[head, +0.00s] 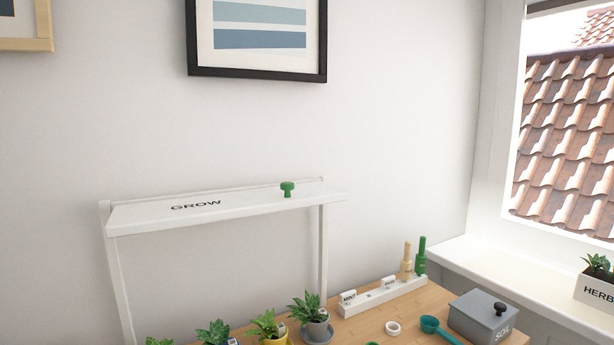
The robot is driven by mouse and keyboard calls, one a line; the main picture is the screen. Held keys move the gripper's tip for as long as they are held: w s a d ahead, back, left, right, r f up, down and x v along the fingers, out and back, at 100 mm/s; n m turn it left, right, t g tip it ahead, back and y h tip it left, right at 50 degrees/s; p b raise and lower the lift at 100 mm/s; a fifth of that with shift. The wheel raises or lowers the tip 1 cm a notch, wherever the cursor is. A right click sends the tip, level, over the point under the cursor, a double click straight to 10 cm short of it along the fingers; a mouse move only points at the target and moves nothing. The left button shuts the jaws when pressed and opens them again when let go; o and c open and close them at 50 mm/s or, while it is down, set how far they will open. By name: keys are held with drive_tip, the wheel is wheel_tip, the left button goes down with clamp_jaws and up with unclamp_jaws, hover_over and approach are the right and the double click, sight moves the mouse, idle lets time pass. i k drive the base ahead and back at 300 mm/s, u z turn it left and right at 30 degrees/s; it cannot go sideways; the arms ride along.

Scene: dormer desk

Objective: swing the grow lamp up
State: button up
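The grow lamp (250,207) is a long white bar marked "GROW". It lies nearly flat, top face showing, across two white posts, above a row of potted plants. A green knob (287,188) stands on its top face, right of the middle. My gripper is not in the head view, so whether it is open or shut does not show.
Potted plants (313,311) stand below the lamp. A white rack (383,297) with labels and green and tan tools, a grey SOIL box (485,317) and a green scoop (436,327) are on the wooden desk. A black-framed picture (258,76) hangs above; the wall between is clear.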

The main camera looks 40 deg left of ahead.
sight(128, 220)
drive_tip(key=u, duration=0.25)
drive_tip(key=i, duration=0.6)
drive_tip(key=u, duration=1.15)
drive_tip(key=i, duration=0.6)
drive_tip(key=u, duration=0.6)
